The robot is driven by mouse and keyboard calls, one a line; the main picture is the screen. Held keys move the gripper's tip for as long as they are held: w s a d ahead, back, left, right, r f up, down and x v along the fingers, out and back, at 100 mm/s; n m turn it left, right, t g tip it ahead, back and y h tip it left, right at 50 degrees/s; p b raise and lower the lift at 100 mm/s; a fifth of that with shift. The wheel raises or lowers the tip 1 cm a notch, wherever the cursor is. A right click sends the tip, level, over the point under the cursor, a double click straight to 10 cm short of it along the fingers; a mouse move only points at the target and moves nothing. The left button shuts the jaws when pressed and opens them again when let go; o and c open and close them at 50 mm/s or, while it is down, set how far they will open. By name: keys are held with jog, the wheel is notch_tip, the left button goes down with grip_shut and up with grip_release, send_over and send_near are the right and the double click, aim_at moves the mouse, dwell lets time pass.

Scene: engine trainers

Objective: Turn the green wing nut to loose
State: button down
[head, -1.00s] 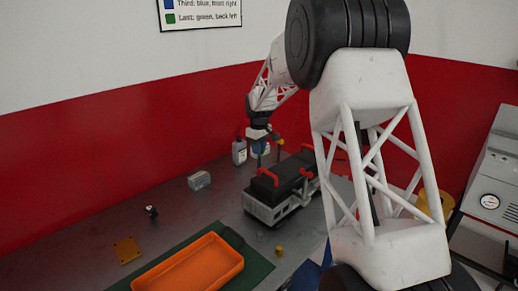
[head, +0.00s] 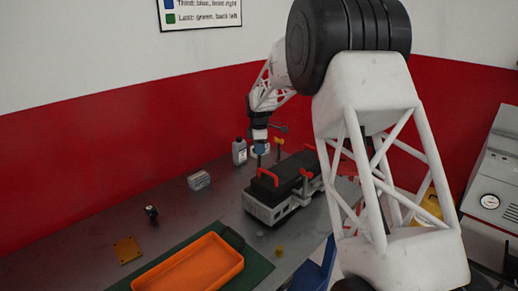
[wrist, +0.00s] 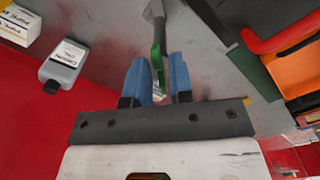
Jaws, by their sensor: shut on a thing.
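The green wing nut (wrist: 157,60) shows in the wrist view as a thin green piece between the blue fingertips, with a grey rod running beyond it. My gripper (wrist: 157,78) is shut on it; the fingers hide part of the nut. In the head view, my gripper (head: 260,149) is at the back left of the engine trainer (head: 264,211), a dark block with red handles on a grey base. The nut is too small to make out in that view.
A grey bottle (head: 239,151) stands behind the trainer. A small grey box (head: 199,180), a dark knob-like part (head: 151,212) and a yellow plate (head: 127,250) lie to the left. An orange tray (head: 190,266) sits on a green mat (head: 257,271) in front.

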jog(key=n, duration=0.3)
jog(key=shift+r+n, duration=0.1)
jog(key=shift+n, duration=2.2)
jog(key=c, duration=1.3)
grip_release()
jog(key=shift+r, duration=3.85)
